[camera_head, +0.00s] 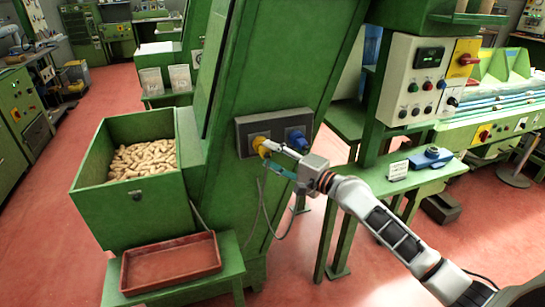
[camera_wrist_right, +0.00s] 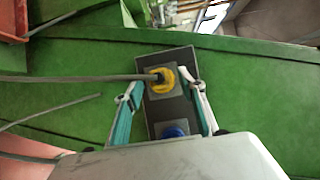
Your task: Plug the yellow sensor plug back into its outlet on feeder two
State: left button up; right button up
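The dark outlet panel (camera_head: 246,128) is on the sloped green side of the feeder. It has a yellow round fitting (camera_head: 259,145) at left and a blue one (camera_head: 297,138) at right. In the right wrist view, a grey cable (camera_wrist_right: 85,78) runs to the yellow plug (camera_wrist_right: 162,80) at the panel's yellow position. I cannot tell how deep the plug sits. The blue fitting (camera_wrist_right: 175,131) is partly hidden. My right gripper (camera_head: 271,157) is in front of the panel, its fingers (camera_wrist_right: 160,93) spread on either side of the yellow plug, with gaps. My left gripper is not in view.
A green hopper (camera_head: 130,210) of corks (camera_head: 143,160) is left of the panel, above a red tray (camera_head: 170,262). A control box (camera_head: 412,80) and a green bench with a blue device (camera_head: 431,157) and white card (camera_head: 398,170) are at right. Red floor is open at left.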

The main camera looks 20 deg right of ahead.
jog(key=v, duration=1.2)
jog(key=shift+f, duration=0.1)
jog(key=s+a+f+n+g+h, duration=0.2)
jog(key=s+f+n, duration=0.6)
jog(key=s+f, duration=0.4)
jog(key=s+a+f+n+g+h, duration=0.2)
jog(key=s+a+f+n+h, duration=0.3)
jog(key=s+f, duration=0.8)
notch_tip(320, 180, down, 8)
jog(key=n, duration=0.2)
jog(key=shift+n, duration=0.4)
jog(key=shift+s+a, duration=0.1)
jog(key=shift+a, duration=0.05)
jog(key=c, duration=0.4)
jog(key=shift+o, duration=0.2)
